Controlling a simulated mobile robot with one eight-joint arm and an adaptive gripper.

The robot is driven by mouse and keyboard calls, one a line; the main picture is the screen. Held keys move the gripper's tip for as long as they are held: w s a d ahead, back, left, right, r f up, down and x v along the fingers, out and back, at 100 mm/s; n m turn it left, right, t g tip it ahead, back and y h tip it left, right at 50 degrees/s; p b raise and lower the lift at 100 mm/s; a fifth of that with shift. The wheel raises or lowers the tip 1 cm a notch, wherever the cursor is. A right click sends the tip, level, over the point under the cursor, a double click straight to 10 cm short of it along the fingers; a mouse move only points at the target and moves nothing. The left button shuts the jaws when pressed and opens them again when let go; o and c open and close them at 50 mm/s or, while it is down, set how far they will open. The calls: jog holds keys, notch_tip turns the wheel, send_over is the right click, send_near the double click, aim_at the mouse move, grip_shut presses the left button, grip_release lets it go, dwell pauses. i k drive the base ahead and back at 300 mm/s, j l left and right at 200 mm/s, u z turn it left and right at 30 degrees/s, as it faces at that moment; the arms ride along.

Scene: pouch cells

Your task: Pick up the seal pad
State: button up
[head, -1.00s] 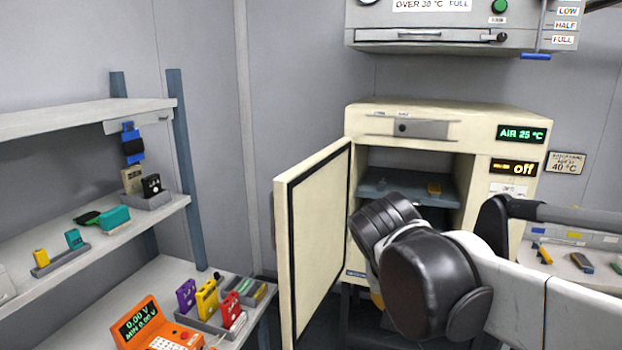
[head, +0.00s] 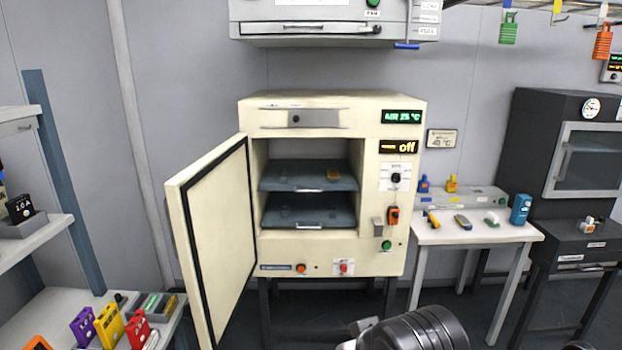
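I cannot tell which item is the seal pad. Small candidates lie on the white table (head: 480,238) right of the oven: a yellow piece (head: 433,220), a yellow and grey piece (head: 463,221) and a pale piece with green (head: 491,220). Only a dark, rounded part of my arm shows at the bottom edge, right of centre. My gripper is out of view.
The oven door (head: 215,240) stands open to the left. A blue container (head: 520,209) stands at the white table's right end. A dark cabinet (head: 535,120) is at the right. Shelves with coloured packs, including a yellow one (head: 109,325), are at the left. Dark floor shows between the stands.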

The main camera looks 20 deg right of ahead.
aim_at(492, 220)
jog(key=z, duration=1.65)
